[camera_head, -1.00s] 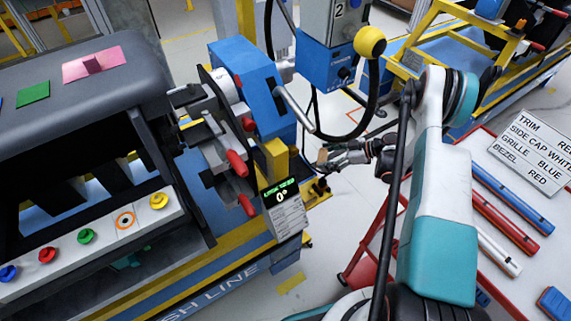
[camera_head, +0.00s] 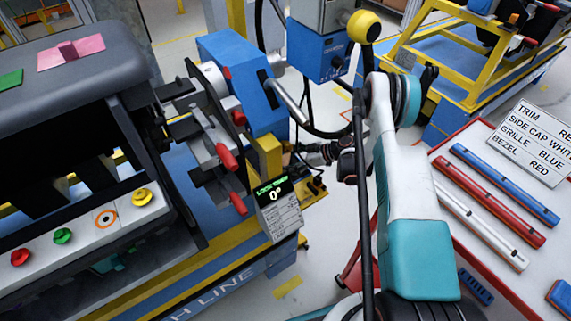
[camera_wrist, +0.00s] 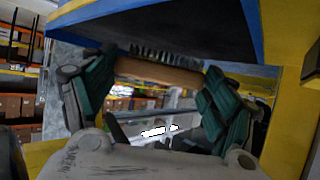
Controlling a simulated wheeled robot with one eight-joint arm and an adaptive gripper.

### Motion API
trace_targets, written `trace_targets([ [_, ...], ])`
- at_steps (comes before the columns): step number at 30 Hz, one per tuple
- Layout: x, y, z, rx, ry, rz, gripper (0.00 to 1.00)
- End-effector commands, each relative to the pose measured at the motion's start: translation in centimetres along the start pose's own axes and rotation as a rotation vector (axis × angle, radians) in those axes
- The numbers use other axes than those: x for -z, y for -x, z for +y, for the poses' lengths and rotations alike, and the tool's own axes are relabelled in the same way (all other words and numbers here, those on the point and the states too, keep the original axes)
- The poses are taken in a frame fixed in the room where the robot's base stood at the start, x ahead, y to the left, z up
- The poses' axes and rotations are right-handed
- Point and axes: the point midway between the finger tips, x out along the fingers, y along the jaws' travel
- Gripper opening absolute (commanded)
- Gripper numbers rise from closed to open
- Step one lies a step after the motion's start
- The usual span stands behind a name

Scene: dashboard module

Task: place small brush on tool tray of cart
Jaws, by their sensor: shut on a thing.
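My gripper (camera_wrist: 157,76) is shut on the small brush (camera_wrist: 160,70), which has a tan-brown handle and a dark row of bristles. The brush lies across between the green-padded fingers in the wrist view. The cart (camera_head: 452,136) is at the right, with a red rim and pale top bearing long strips. I cannot tell which part of it is the tool tray.
A blue and yellow line fixture with red-handled clamps (camera_head: 229,157) holds the dark dashboard module (camera_head: 85,75) at the left. A blue control box (camera_head: 318,50) stands behind. A dark surface with blue and yellow edges spans close above the brush in the wrist view.

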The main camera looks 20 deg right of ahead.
Motion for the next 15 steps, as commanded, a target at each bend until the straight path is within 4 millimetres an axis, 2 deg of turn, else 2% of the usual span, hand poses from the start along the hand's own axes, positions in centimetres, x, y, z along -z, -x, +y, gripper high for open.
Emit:
trace_targets([
  [1,-0.5,-1.0,0.0,0.002,0.001,0.0,0.55],
  [4,-0.8,-2.1,0.0,0.002,0.0,0.0,0.55],
  [14,-0.7,-2.2,0.0,0.0,-0.001,0.0,0.55],
  [15,-0.8,-2.2,0.0,0.0,-0.001,0.0,0.81],
])
